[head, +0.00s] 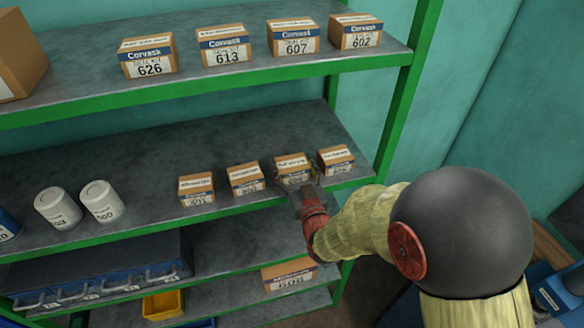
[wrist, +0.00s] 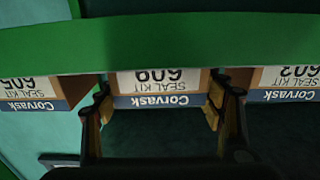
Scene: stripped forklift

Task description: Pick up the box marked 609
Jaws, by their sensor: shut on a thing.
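The box marked 609 (wrist: 160,88) is a small cardboard carton with a white label and a blue Corvask band, upside down in the wrist view. My gripper (wrist: 160,108) has one finger on each side of it and is shut on it. The green shelf edge hides part of its label. In the head view, the held box (head: 293,168) is at the front of the middle shelf, with my gripper (head: 303,190) at its front. Its number is not readable there. I cannot tell whether it is clear of the shelf.
Similar boxes stand close on both sides: one marked 605 (wrist: 30,95) and another (wrist: 285,85) in the wrist view. The green shelf edge (wrist: 150,48) crosses in front. White canisters (head: 100,201) stand farther left, and more boxes (head: 297,37) are on the shelf above.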

